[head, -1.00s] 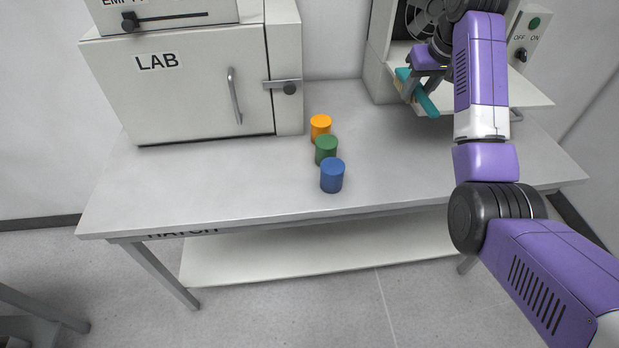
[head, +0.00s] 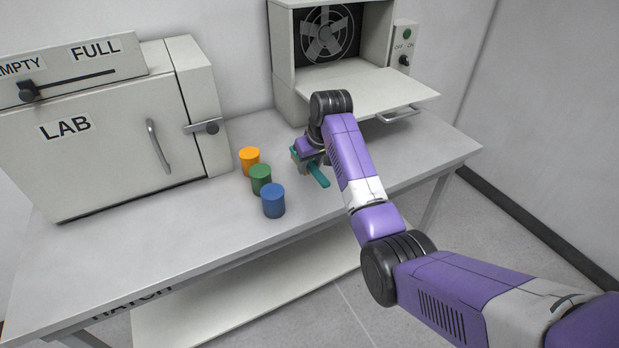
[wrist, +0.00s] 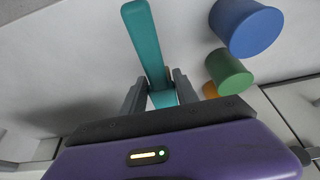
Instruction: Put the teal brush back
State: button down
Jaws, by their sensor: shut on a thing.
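The teal brush (head: 318,175) is held in my gripper (head: 311,163), low over or at the bench top, to the right of the cylinders. In the wrist view the brush (wrist: 146,42) stretches up and away from between the fingers of my gripper (wrist: 160,92). The fingers are closed on it. Its far end, near the gripper, is partly hidden by the fingers in the head view. I cannot tell whether it touches the bench.
Orange (head: 249,158), green (head: 261,178) and blue (head: 273,201) cylinders stand in a row left of my gripper. The LAB cabinet (head: 95,150) is at left. The furnace with a fan (head: 328,33) has its door (head: 365,90) folded down behind my arm. The bench right of my arm is clear.

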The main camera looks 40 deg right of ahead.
aim_at(314, 168)
jog(key=shift+f, duration=2.9)
jog(key=shift+f, duration=0.15)
jog(key=c, duration=0.9)
grip_release()
jog(key=v, duration=1.2)
